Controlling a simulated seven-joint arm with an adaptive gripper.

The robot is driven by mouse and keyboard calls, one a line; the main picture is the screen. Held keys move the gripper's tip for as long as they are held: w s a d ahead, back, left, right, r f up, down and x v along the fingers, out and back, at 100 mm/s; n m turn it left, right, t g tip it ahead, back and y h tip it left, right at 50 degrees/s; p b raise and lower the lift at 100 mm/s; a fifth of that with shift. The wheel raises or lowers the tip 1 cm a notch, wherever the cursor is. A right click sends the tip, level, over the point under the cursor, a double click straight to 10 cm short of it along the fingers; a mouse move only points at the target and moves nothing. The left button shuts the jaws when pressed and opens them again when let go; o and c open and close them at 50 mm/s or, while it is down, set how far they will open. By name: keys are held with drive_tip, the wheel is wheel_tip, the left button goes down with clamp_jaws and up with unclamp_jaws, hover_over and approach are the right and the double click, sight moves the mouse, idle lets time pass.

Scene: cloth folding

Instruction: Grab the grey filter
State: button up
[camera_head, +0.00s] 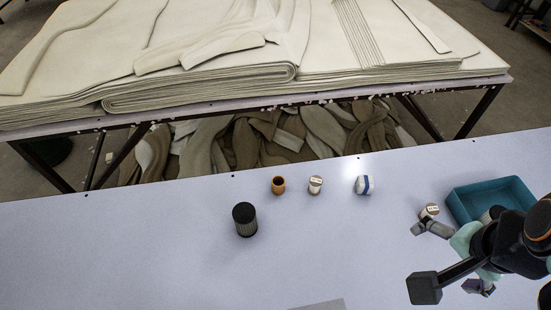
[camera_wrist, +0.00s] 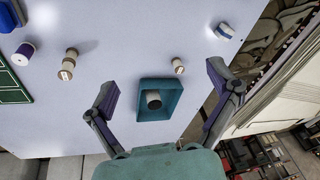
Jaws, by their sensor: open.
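My gripper (camera_wrist: 162,74) is open and empty, well to the right of that cylinder in the head view. In the wrist view a teal tray (camera_wrist: 172,112) shows between and beyond my fingers, with a short dark cylinder with a grey top (camera_wrist: 153,99) inside it. The tray also shows at the right in the head view (camera_head: 467,211), partly hidden by my arm. I cannot tell which object in the wrist view is the ribbed cylinder.
The table's left is clear. A table with stacked cloth (camera_head: 220,75) stands beyond.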

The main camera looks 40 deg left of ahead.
drive_tip(key=w+a+f+n+y, duration=0.1)
drive_tip(key=w+a+f, duration=0.1)
drive_tip(key=w+a, duration=0.55)
drive_tip(key=w+a+f, duration=0.2)
drive_tip(key=w+a, duration=0.2)
drive_tip(key=a, duration=0.6)
drive_tip(key=n+g+h, duration=0.2)
drive_tip(key=n+g, duration=0.1)
drive_tip(key=n, duration=0.2)
approach(244, 214)
drive_tip(key=f, duration=0.4)
drive_tip(key=w+f, duration=0.1)
drive_tip(key=f, duration=0.1)
drive_tip(key=shift+d+f, duration=0.1)
drive_tip(key=shift+f, duration=0.15)
drive_tip(key=shift+s+f+n, duration=0.2)
drive_tip(key=shift+s+n, duration=0.05)
drive_tip(key=shift+n, duration=0.05)
wheel_tip(244, 214, down, 6)
drive_tip(key=shift+f, duration=0.15)
drive_tip(key=shift+c, duration=0.3)
drive_tip(key=c, duration=1.2)
